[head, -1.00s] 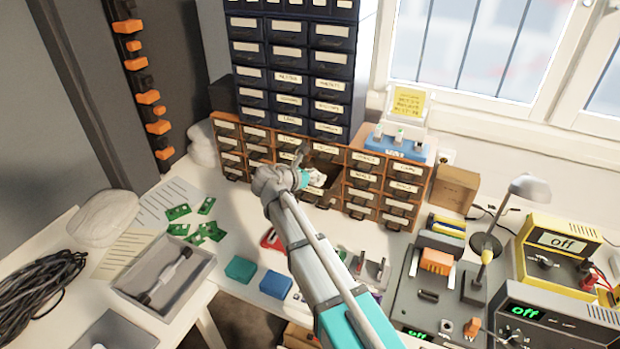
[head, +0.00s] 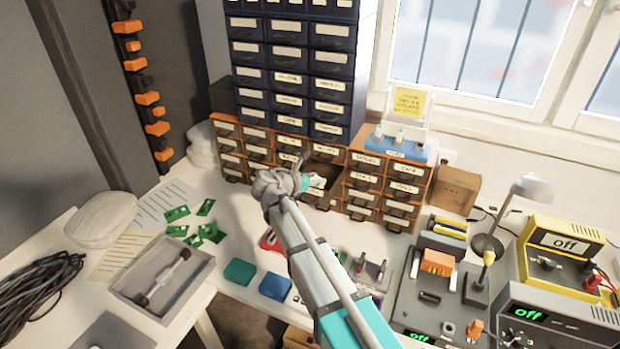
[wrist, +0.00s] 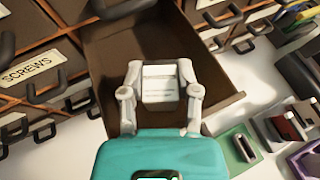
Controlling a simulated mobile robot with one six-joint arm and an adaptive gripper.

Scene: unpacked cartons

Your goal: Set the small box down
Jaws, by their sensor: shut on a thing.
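The small box (wrist: 160,83) is white. In the wrist view it sits between the two fingers of my gripper (wrist: 160,76), which is shut on it. An open, dark brown drawer (wrist: 104,62) lies behind and below the box in that view. The box appears above the drawer's inside, and I cannot tell whether it touches the drawer floor. In the head view my gripper (head: 308,182) is at the open drawer (head: 326,168), and my arm hides part of the drawer's front.
The orange-brown drawer cabinet (head: 376,170) stands under a dark blue one (head: 290,74). Green boards (head: 207,232), teal (head: 239,271) and blue (head: 275,285) boxes lie on the white bench. Instruments and a lamp (head: 528,188) stand at the right.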

